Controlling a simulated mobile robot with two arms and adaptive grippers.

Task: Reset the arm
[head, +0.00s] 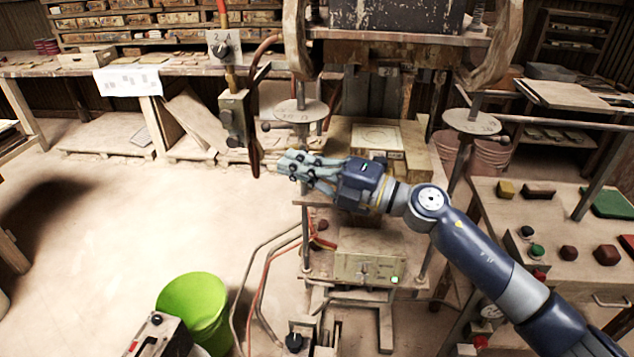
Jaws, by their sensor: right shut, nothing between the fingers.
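My right arm (475,260) reaches in from the lower right toward the tile press (410,55). My right gripper (284,164) is shut and empty. It points left, in front of the press, with its fingertips close to the dark vertical lever or cable under the hanging control box (235,118); I cannot tell whether they touch. The press bed (377,137) with a pale square plate lies behind the gripper. My left gripper is not in view.
A green bucket (195,308) stands on the floor at lower left. A control table (560,225) with colored knobs and blocks is at right. Hoses (262,275) run down beside the press. A workbench (180,67) and shelves line the back.

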